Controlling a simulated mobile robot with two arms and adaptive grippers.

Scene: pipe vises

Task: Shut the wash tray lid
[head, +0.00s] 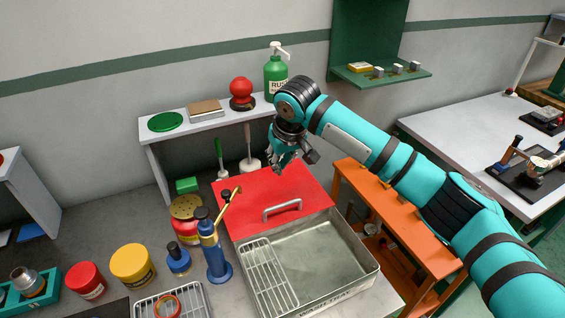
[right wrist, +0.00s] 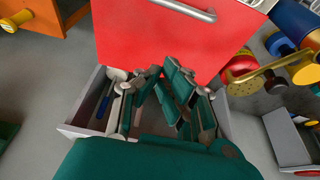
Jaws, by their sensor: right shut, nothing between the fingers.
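The wash tray (head: 352,265) is a metal basin on the bench, and its front part is uncovered. Its red lid (head: 262,190) covers the back, with a grey bar handle (head: 282,210) by the lid's near edge. In the right wrist view the lid (right wrist: 165,45) fills the upper middle, with the handle (right wrist: 187,10) at the top. My right gripper (head: 285,162) is shut and empty, by the lid's far edge. Its fingers (right wrist: 163,88) show past that edge in the wrist view; I cannot tell whether they touch it. My left gripper is not in view.
A wire rack (head: 268,275) sits in the tray's left side. A blue torch-like tool (head: 213,250), a yellow tub (head: 133,264) and a red tub (head: 86,280) stand left of it. A white shelf (head: 205,122) with a green pump bottle (head: 275,78) is behind. An orange stand (head: 372,190) is right.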

